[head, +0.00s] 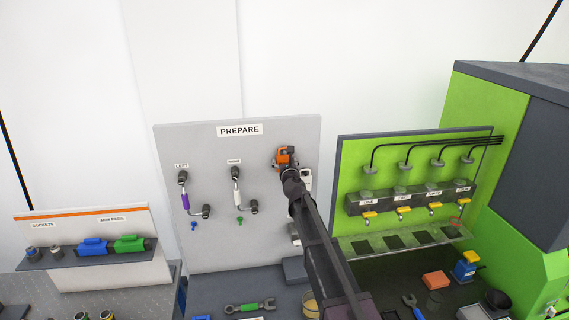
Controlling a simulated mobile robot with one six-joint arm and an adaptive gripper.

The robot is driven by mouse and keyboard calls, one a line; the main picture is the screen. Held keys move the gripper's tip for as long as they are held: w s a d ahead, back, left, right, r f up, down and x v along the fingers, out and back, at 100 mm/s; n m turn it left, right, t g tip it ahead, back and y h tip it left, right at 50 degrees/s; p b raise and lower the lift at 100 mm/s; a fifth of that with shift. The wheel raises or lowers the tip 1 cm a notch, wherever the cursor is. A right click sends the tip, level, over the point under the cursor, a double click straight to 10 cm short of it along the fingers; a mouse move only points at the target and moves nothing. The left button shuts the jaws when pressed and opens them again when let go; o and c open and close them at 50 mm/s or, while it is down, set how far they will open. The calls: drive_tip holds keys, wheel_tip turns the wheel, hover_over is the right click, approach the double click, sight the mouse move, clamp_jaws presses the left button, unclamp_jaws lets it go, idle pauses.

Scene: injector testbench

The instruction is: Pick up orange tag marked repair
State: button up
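A small orange piece (281,157) shows at the upper right of the grey PREPARE board, just at the end of my arm. It may be the orange tag; no "repair" marking can be read at this size. My gripper (288,161) is at the orange piece and partly covers it. Whether the fingers are open or closed, and whether they touch the piece, cannot be made out. A white piece (307,181) shows just right of and below my gripper, partly hidden by the arm.
The PREPARE board (215,245) carries a purple and a white injector (237,190). A green test bench (400,150) with yellow-handled valves stands to the right. A wrench (250,306), an orange block (436,280) and a blue-yellow device (465,267) lie below. A socket shelf (60,263) is at left.

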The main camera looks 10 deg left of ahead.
drive_tip(key=c, duration=0.4)
drive_tip(key=shift+r+p, duration=0.35)
drive_tip(key=v, duration=1.8)
